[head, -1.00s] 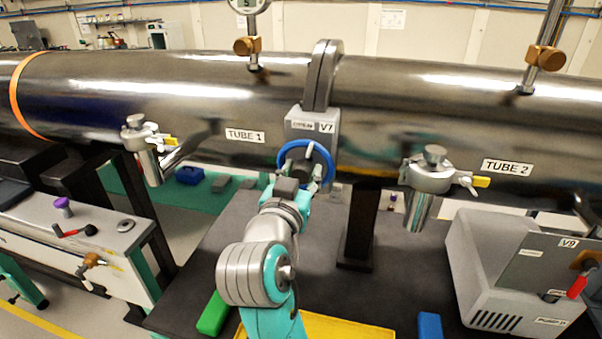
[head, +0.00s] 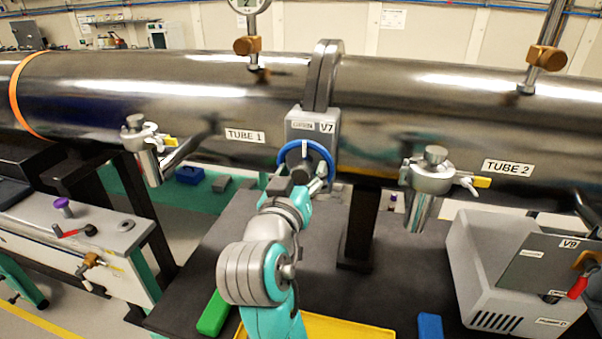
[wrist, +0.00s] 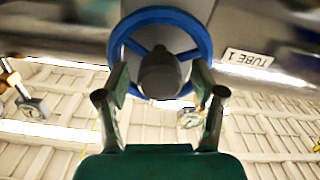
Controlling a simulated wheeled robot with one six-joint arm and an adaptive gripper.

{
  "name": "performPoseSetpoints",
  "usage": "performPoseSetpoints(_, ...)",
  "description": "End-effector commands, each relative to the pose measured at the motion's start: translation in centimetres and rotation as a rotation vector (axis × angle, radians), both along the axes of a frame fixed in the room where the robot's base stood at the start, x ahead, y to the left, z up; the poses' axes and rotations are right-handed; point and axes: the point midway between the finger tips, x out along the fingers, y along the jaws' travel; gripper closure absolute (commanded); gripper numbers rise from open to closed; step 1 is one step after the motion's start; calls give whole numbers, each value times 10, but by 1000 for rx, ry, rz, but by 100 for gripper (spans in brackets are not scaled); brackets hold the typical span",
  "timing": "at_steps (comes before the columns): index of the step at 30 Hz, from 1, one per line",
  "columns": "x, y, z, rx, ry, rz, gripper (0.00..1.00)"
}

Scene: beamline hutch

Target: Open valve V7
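Valve V7 is a grey box (head: 327,132) under the flange between the two tubes, with a blue handwheel (head: 291,149) on its front. A small indicator window beside the V7 label is too small to read surely. My gripper (head: 309,183) is at the lower part of the wheel, hiding some of it. In the wrist view the blue wheel (wrist: 166,14) and its dark hub (wrist: 160,75) lie ahead. My gripper's fingers (wrist: 160,82) are spread at either side of the hub, with gaps to it. I cannot tell whether the fingertips touch the rim or spokes.
Steel tubes labelled TUBE 1 (head: 245,135) and TUBE 2 (head: 507,168) run across behind the valve. Clamped ports (head: 144,138) and (head: 432,172) hang at either side. A dial gauge (head: 249,5) stands above. A grey box with valve V9 (head: 540,262) stands at right; a black post (head: 358,230) is below.

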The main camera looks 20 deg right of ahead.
Motion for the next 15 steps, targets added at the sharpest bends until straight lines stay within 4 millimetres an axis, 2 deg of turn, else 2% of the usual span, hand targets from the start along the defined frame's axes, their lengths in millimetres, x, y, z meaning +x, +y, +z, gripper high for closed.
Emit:
performPoseSetpoints(8, -4, 3, 0, 1, 0, 2, 32)
performPoseSetpoints(15, -32, 25, 0, 2, -1, 6, 32)
